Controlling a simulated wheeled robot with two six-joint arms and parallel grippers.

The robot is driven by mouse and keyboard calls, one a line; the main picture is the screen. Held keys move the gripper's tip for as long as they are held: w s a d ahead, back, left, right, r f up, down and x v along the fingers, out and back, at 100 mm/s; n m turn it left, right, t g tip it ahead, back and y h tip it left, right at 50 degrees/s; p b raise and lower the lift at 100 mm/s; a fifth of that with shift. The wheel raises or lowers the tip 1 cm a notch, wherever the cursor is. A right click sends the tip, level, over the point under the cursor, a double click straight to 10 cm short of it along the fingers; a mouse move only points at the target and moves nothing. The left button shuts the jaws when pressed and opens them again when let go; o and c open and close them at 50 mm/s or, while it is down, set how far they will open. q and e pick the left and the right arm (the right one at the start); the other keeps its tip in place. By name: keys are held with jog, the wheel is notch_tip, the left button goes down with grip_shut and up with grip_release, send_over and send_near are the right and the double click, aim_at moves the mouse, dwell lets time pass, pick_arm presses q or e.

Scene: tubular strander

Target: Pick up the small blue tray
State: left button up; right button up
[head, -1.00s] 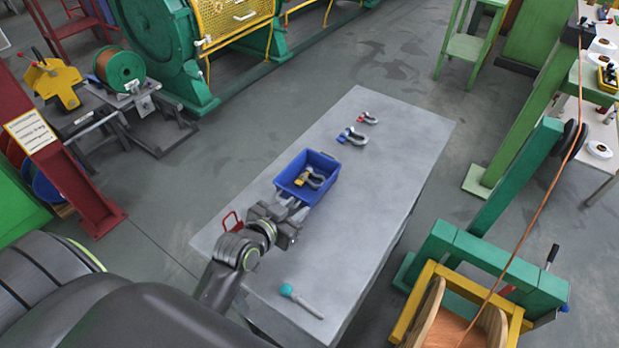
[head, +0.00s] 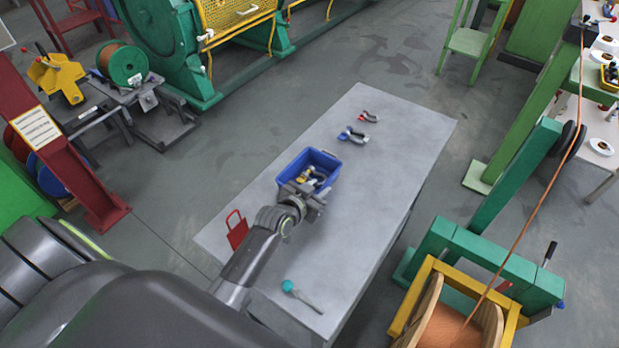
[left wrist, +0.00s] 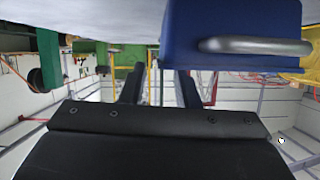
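The small blue tray (head: 322,154) stands on the grey table, a shackle with a yellow part (head: 309,173) inside it. My left gripper (head: 309,192) is at the tray's near edge and hides part of it in the head view. In the left wrist view the scene is upside down. There the tray (left wrist: 225,18) shows at top right, with a grey bar handle on its wall. The two fingers of my left gripper (left wrist: 158,87) stand apart with nothing seen between them, the right one close to the tray's rim. I cannot tell whether it touches. My right gripper is out of view.
The grey table (head: 375,190) also bears a blue shackle (head: 352,135), a red shackle (head: 368,117), a red item (head: 237,228) and a teal-handled tool (head: 300,294). The table right of the tray is clear. A green and yellow stand (head: 480,265) is close to the table's right.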

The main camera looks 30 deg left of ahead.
pick_arm(q)
jog(key=shift+x, duration=1.75)
jog(key=shift+c, duration=0.5)
grip_shut()
jog(key=shift+r, duration=0.15)
